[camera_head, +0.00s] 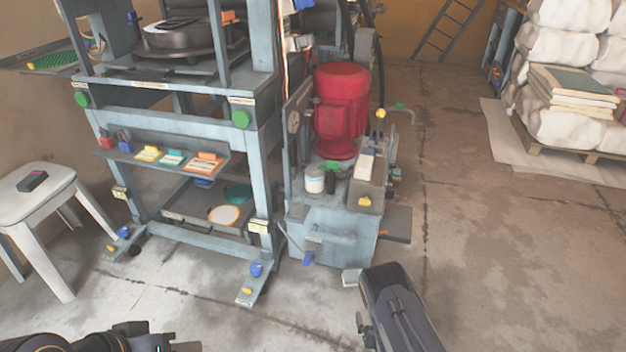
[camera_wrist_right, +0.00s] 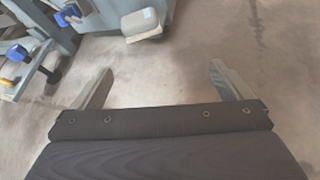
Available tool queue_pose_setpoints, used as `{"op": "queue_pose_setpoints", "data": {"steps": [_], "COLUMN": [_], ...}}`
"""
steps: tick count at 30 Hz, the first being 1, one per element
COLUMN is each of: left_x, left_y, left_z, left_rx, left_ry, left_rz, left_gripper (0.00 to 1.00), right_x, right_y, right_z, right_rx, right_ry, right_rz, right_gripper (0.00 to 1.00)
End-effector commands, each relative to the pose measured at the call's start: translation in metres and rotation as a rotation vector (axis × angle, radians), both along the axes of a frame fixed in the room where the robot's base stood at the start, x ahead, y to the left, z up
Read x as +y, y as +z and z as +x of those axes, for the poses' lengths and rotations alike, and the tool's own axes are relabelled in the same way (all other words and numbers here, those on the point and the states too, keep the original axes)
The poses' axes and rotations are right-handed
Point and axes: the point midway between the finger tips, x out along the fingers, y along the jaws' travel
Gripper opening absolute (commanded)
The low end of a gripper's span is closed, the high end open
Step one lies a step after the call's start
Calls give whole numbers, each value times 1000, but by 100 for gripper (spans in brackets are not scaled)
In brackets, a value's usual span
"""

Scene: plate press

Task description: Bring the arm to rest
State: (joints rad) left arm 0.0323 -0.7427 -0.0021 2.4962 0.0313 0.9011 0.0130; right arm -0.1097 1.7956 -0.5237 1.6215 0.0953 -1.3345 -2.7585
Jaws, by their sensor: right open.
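My right arm (camera_head: 398,305) reaches in from the bottom of the head view, in front of the press's pump unit. In the right wrist view my right gripper (camera_wrist_right: 160,88) is open, its two fingers wide apart with only bare floor between them. Nothing is held. A dark part of my left arm (camera_head: 95,342) shows at the bottom left of the head view. Its gripper fingers are not shown.
The blue-grey press frame (camera_head: 190,125) stands at the left, beside a pump unit with a red motor (camera_head: 342,105). A white stool (camera_head: 35,195) is at far left. A pallet with white sacks (camera_head: 560,130) is at far right. The floor (camera_head: 500,260) between is clear.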

Motion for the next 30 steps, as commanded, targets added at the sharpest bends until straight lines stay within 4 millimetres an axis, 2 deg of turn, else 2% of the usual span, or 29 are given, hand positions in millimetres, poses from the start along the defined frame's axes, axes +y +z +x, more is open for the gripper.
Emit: {"op": "queue_pose_setpoints", "data": {"steps": [8,11,14,17,20,23,26,30], "left_x": [0,0,0,0,0,0,0,0], "left_y": [0,0,0,0,0,0,0,0], "left_z": [0,0,0,0,0,0,0,0], "left_rx": [0,0,0,0,0,0,0,0], "left_ry": [0,0,0,0,0,0,0,0], "left_rz": [0,0,0,0,0,0,0,0], "left_gripper": [36,36,36,36,36,36,36,36], "right_x": [-26,-38,-51,-62,-67,-68,-66,-57], "right_y": [49,76,113,160,207,254,301,360], "right_z": [34,47,57,60,54,40,18,-26], "right_rx": [55,79,107,141,180,223,273,358], "right_ry": [-229,-346,-495,-666,-831,-981,-1122,-1312], "right_rz": [250,390,583,825,1073,1311,1535,1815], "right_gripper": [98,98,98,98,98,98,98,98]}}
